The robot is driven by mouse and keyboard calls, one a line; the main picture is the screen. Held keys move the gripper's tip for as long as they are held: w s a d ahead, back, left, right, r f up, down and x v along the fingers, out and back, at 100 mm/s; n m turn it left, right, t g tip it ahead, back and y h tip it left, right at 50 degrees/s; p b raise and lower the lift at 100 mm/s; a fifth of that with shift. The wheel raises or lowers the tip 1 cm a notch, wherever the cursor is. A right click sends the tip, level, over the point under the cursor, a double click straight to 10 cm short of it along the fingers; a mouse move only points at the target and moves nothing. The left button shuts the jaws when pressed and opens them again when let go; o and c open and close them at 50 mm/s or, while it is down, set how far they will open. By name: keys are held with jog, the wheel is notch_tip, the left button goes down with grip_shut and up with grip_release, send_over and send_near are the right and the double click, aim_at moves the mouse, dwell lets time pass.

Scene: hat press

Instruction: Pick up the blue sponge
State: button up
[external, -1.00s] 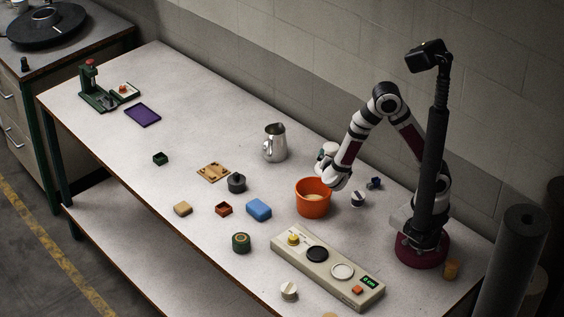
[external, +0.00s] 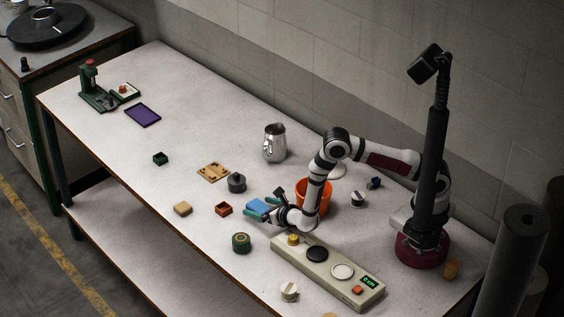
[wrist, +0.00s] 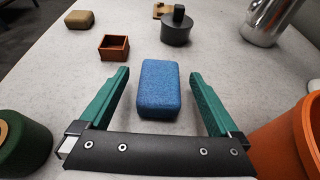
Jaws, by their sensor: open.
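The blue sponge (wrist: 159,88) is a rounded block lying on the table. In the wrist view it sits between the two green fingers of my gripper (wrist: 158,98), with a gap on either side. It also shows in the external view (external: 257,207), partly covered by my gripper (external: 265,209). My gripper is open and low over the table, with its fingers reaching along both sides of the sponge. I cannot tell how high the fingertips are above the table.
An orange bucket (external: 325,192) stands close to the right of my gripper. A green round tin (external: 241,243), a small red-brown box (external: 223,209), a dark weight (external: 237,183) and a tan block (external: 183,209) lie around the sponge. A control panel (external: 327,273) lies in front of the bucket.

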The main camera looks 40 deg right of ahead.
jog(key=shift+w+f, duration=0.25)
jog(key=shift+w, duration=0.3)
jog(key=c, duration=1.4)
jog(key=shift+r, duration=0.1)
